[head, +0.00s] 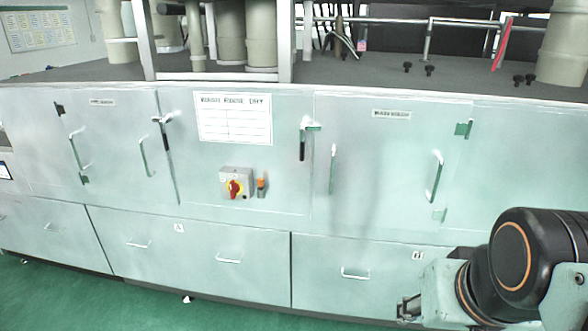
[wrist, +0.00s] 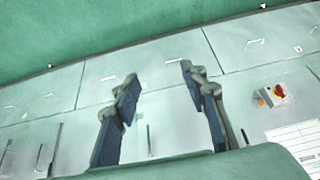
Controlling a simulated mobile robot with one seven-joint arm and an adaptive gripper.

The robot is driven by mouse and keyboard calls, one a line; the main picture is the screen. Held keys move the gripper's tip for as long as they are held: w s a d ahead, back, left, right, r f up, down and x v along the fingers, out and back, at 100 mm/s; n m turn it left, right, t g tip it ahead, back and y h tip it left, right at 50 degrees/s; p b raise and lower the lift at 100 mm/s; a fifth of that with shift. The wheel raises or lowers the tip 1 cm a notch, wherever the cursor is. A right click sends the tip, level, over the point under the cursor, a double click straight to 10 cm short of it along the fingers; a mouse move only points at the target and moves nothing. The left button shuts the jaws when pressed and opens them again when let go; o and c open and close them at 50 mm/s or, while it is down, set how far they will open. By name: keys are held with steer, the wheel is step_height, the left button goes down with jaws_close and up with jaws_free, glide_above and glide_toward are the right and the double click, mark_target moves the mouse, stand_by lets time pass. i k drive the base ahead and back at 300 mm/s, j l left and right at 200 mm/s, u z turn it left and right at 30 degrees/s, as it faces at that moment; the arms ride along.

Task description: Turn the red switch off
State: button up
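In the wrist view the switch (wrist: 279,92) shows at the right and the picture is upside down. My gripper (wrist: 158,75) is open and empty, its two blue-padded fingers spread apart. In the head view my gripper (head: 408,308) is at the lower right, well to the right of and below the switch. Its fingers are small there. Nothing touches the switch.
An orange-topped part (head: 261,184) sits just right of the switch box. A white notice (head: 233,119) hangs above it. Door handles (head: 434,176) and drawer handles (head: 355,275) stick out from the cabinet front. Green floor (head: 150,308) is clear in front.

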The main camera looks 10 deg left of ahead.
mark_target(233, 187)
steer(key=i+j, duration=0.1)
steer(key=j, duration=0.35)
steer(key=i+j, duration=0.1)
steer(key=j, duration=0.3)
steer(key=i+j, duration=0.15)
steer(key=j, duration=0.25)
steer(key=i+j+u, duration=0.25)
steer(key=k+z, duration=0.15)
steer(key=k+l, duration=0.05)
